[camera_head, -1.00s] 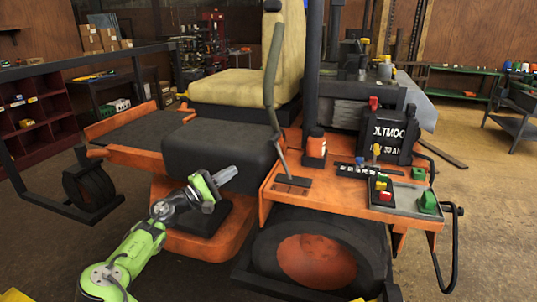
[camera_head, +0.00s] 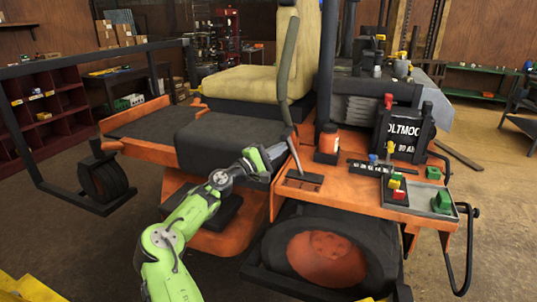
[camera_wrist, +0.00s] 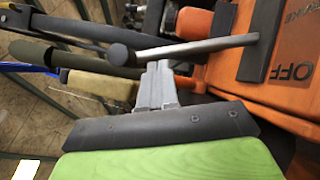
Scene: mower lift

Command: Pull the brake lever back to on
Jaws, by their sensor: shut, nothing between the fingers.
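The black seat-front box (camera_head: 225,140) and yellow seat (camera_head: 255,85) are behind and left of my gripper. A wheel (camera_head: 325,255) is below.

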